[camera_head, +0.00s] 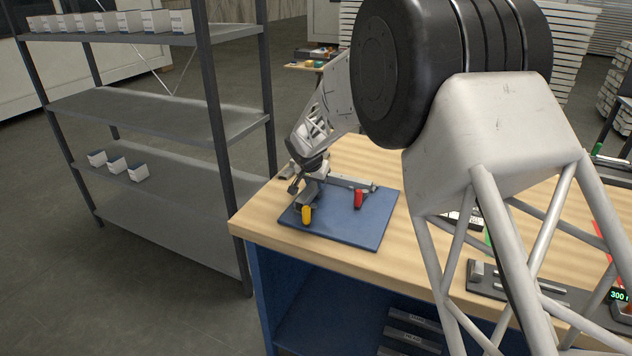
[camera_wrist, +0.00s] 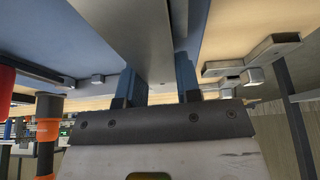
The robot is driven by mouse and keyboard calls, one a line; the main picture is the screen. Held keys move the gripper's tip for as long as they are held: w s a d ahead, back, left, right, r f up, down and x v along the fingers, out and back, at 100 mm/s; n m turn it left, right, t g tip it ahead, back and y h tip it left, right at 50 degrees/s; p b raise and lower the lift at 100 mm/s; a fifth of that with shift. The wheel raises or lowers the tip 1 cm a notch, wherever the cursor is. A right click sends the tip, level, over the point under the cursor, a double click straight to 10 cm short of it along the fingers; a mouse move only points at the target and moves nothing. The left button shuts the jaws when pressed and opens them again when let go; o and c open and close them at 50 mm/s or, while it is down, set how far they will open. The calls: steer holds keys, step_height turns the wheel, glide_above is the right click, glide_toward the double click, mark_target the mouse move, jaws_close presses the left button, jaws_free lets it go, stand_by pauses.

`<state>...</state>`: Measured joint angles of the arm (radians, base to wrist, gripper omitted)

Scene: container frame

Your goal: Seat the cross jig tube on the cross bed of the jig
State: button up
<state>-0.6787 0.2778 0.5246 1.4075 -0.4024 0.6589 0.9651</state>
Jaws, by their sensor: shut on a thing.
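The blue jig plate (camera_head: 350,222) lies on the wooden bench, with a red-handled clamp (camera_head: 358,199) and a yellow-handled clamp (camera_head: 306,214) on it. My gripper (camera_head: 308,174) is low over the plate's left back part. In the wrist view, my gripper's two fingers (camera_wrist: 162,92) are shut on a grey tube (camera_wrist: 130,28), which runs from between them to the top edge. A grey metal bar (camera_head: 350,181) of the jig shows right of my gripper in the head view. The cross bed is hard to make out behind my gripper, and I cannot tell whether the tube touches it.
A grey shelf rack (camera_head: 216,120) with small white boxes stands left of the bench. Grey fixtures and a green-digit display (camera_head: 620,296) are on the bench's right side. The bench top in front of the plate's left edge is clear.

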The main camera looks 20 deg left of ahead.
steer(key=shift+f, duration=0.4)
stand_by(0.3)
steer(key=o, duration=1.6)
steer(key=shift+r, duration=0.15)
steer(key=shift+r, duration=3.35)
